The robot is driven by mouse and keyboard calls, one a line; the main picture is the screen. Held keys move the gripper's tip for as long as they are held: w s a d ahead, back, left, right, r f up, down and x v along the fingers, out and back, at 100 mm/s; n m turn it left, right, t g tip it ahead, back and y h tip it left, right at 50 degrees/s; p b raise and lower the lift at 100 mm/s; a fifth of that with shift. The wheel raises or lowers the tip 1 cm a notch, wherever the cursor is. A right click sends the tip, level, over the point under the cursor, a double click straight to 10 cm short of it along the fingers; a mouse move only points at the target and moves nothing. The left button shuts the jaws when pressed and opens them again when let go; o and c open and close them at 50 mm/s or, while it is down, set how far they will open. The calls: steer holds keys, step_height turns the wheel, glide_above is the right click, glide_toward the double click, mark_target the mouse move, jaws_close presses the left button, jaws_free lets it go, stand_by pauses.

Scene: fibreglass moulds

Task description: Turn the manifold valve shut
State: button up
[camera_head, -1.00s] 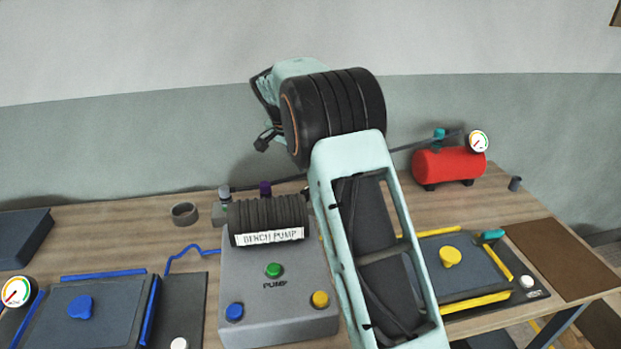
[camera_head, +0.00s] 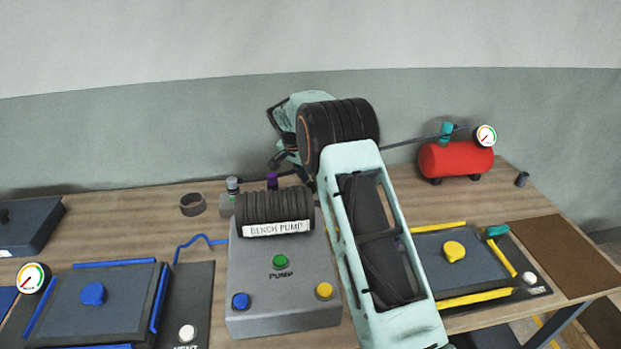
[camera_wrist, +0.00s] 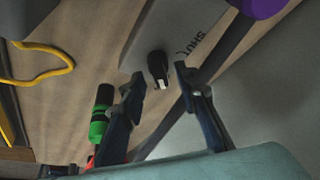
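The manifold block (camera_wrist: 165,35) shows in the wrist view as a grey body printed SHUT. A black valve handle (camera_wrist: 157,66) with a white tip stands out from it. My gripper (camera_wrist: 155,88) is open, with one finger on either side of the handle's tip; I cannot tell whether either touches it. In the head view the manifold (camera_head: 226,204) is partly seen behind the pump, with a purple knob (camera_head: 272,180). There my gripper (camera_head: 285,163) is low behind the pump, mostly hidden by my wrist and arm, and the black handle is hidden.
The bench pump (camera_head: 282,285) stands in front of the manifold. A blue-edged mould (camera_head: 120,310) is at left, a yellow-edged mould (camera_head: 480,265) at right. A red tank (camera_head: 455,161) with a gauge stands at back right. A grey ring (camera_head: 193,204) lies left of the manifold.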

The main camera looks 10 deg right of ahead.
jaws_close()
steer(key=shift+s+f, duration=0.1)
steer(key=shift+f, duration=0.05)
stand_by(0.4)
steer(key=n+y+b, duration=0.1)
steer(key=n+b, duration=0.1)
steer(key=shift+d+n+t, duration=0.1)
steer(key=shift+n+t, duration=0.2)
steer(key=shift+n, duration=0.1)
steer(key=n+y+b, duration=0.1)
steer(key=n, duration=0.2)
steer(key=shift+s+d+n, duration=0.1)
steer(key=shift+d+n, duration=0.05)
steer(key=shift+n, duration=0.15)
steer(key=n+y, duration=0.2)
steer(key=n, duration=0.3)
steer(key=shift+d, duration=0.1)
steer(key=n+y, duration=0.1)
steer(key=n, duration=0.2)
steer(key=n+y+p, duration=0.1)
steer(key=n, duration=0.2)
steer(key=shift+d+n+p, duration=0.1)
steer(key=shift+n+p, duration=0.2)
steer(key=shift+g, duration=0.4)
jaws_free()
